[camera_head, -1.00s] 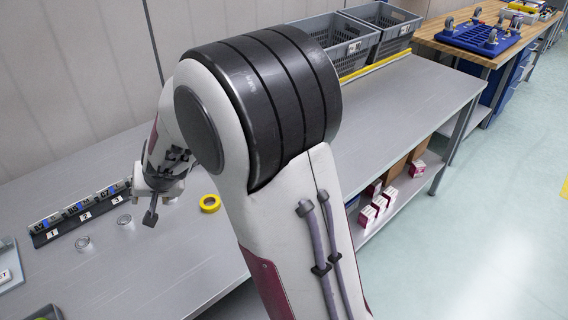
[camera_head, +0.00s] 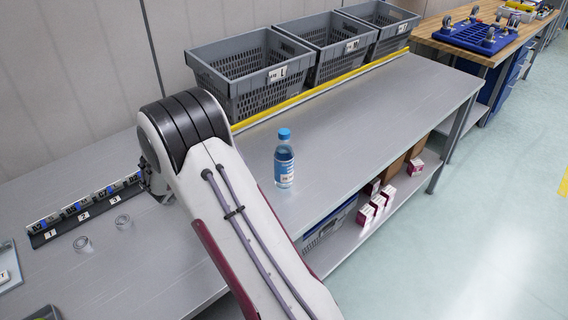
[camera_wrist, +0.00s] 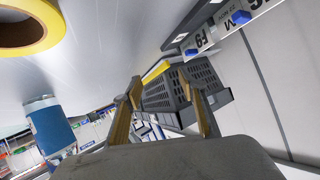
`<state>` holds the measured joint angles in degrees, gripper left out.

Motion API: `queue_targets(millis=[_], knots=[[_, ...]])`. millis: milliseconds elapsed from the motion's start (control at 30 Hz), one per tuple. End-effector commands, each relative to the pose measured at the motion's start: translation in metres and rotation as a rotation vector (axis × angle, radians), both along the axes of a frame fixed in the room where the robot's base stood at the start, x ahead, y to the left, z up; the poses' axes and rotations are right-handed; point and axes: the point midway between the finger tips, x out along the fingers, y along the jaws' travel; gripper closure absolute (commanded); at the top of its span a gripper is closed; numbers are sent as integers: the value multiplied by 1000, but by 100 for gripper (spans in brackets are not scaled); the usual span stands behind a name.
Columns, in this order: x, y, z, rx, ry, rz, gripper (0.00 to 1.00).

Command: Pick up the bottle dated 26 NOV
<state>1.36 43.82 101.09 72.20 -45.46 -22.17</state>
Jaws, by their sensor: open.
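A clear blue bottle (camera_head: 284,166) with a blue cap stands upright on the grey bench, to the right of my arm in the head view. It has a small label whose date is too small to read. In the wrist view, which is upside down, a blue cylinder (camera_wrist: 55,133) at the lower left appears to be this bottle. My gripper (camera_wrist: 162,88) is open and empty, with its two fingers apart and pointed toward the grey crates. The bottle is off to the side, not between the fingers. In the head view my arm hides the gripper.
Grey crates (camera_head: 250,92) line the back behind a yellow strip. A yellow tape roll (camera_wrist: 30,25) shows in the wrist view. Bench right of the bottle is clear.

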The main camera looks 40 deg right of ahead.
Motion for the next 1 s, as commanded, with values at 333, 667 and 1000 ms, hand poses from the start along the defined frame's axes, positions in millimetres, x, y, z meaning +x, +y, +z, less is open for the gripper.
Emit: queue_targets(millis=[333, 667, 1000], knots=[[-48, -59, 12, -201, 12, -323, 58], [-114, -81, 61, -381, 58, -631, 58], [-161, -78, 96, -520, 149, -796, 58]])
